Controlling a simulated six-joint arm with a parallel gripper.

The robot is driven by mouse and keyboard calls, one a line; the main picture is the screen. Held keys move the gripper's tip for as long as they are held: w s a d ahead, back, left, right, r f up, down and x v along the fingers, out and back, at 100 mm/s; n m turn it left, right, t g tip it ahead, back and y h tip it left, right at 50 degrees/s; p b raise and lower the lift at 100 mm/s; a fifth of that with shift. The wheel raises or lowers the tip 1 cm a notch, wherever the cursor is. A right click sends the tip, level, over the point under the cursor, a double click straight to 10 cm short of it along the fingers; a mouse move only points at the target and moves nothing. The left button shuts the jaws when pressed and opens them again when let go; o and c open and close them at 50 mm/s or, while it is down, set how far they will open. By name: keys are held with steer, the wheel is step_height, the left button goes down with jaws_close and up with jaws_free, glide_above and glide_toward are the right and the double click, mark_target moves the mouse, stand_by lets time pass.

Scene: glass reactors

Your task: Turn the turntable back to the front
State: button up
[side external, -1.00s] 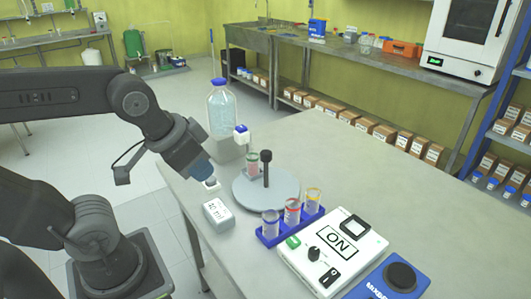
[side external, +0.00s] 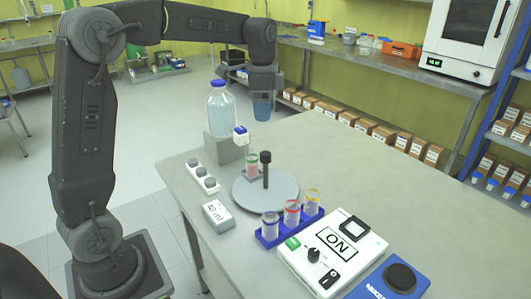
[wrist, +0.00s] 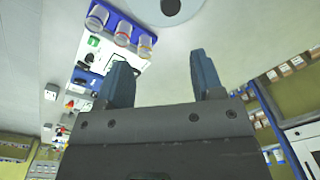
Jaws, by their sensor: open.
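The turntable (side external: 285,195) is a round grey disc on the bench with an upright black knobbed post (side external: 266,168). A glass vial (side external: 252,165) with a green rim and reddish contents stands at its far left edge, below a white dispenser head with a blue cap (side external: 241,133). The turntable (wrist: 143,10) is cut off by the top edge in the wrist view, and the vial is not visible there. My gripper (side external: 262,108) is raised above the bench, beyond the turntable. Its blue fingers (wrist: 162,70) are apart and empty in the wrist view.
A large clear bottle (side external: 221,112) stands behind the dispenser. A row of grey buttons (side external: 203,177) and a "40 ml" box (side external: 218,215) are at left. A blue rack (side external: 291,228) of vials and a white "ON" device (side external: 325,262) stand in front.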

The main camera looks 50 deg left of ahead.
mark_target(266, 153)
steer(key=shift+m, duration=0.4)
steer(key=f, duration=0.5)
steer(key=w+a+f, duration=0.1)
steer(key=f, duration=0.9)
steer(key=shift+w+a, duration=0.3)
steer(key=shift+w, duration=0.05)
jaws_close()
